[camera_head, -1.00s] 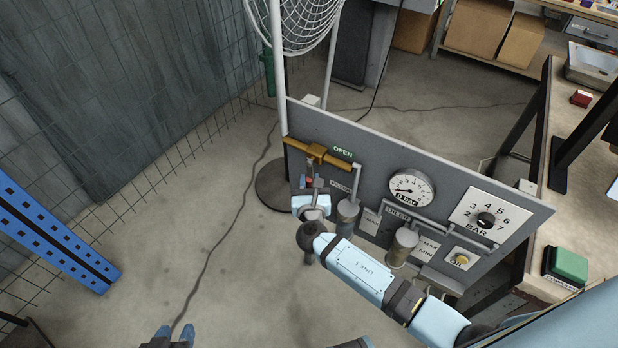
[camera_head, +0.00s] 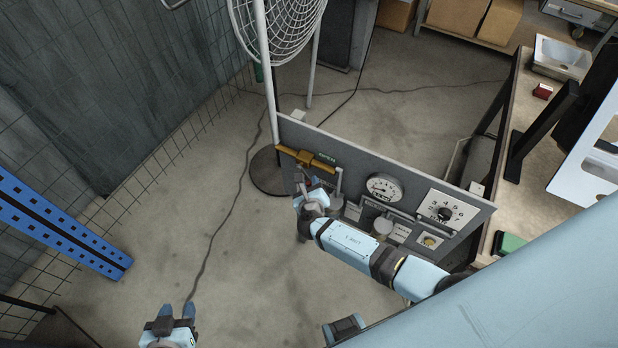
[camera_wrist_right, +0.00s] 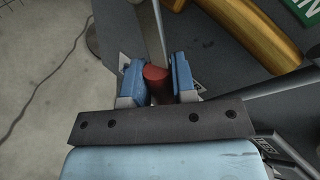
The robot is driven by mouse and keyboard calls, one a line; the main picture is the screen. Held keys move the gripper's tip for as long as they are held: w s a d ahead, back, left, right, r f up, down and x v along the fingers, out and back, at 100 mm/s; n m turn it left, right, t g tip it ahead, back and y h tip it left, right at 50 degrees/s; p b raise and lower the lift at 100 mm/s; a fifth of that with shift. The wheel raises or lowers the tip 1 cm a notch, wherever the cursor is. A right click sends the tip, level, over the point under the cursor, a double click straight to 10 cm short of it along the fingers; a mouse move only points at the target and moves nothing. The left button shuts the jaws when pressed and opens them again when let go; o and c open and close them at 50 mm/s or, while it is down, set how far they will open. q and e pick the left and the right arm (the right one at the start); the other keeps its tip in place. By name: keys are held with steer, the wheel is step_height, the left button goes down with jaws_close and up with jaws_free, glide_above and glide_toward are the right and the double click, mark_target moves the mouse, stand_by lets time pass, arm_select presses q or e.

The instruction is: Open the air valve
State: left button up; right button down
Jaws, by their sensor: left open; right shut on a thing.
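The pipe also shows in the right wrist view (camera_wrist_right: 262,32). A thin grey lever (camera_wrist_right: 160,28) with a red grip (camera_wrist_right: 157,82) belongs to it. My right gripper (camera_head: 303,178) is at the lever below the pipe, and its blue fingers (camera_wrist_right: 158,82) are shut on the red grip. In the head view, my gripper mostly hides the grip. My left gripper (camera_head: 177,312) is open and empty, low over the floor, well away from the panel.
A workbench (camera_head: 505,150) is at right, a blue rack post (camera_head: 60,225) at left.

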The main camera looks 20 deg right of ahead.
arm_select(q)
steer(key=shift+a+r, duration=0.1)
steer(key=shift+r, duration=0.05)
arm_select(e)
steer(key=shift+d, duration=0.1)
steer(key=c, duration=0.9)
jaws_free()
steer(key=shift+c, duration=0.2)
arm_select(q)
steer(key=shift+r, duration=0.1)
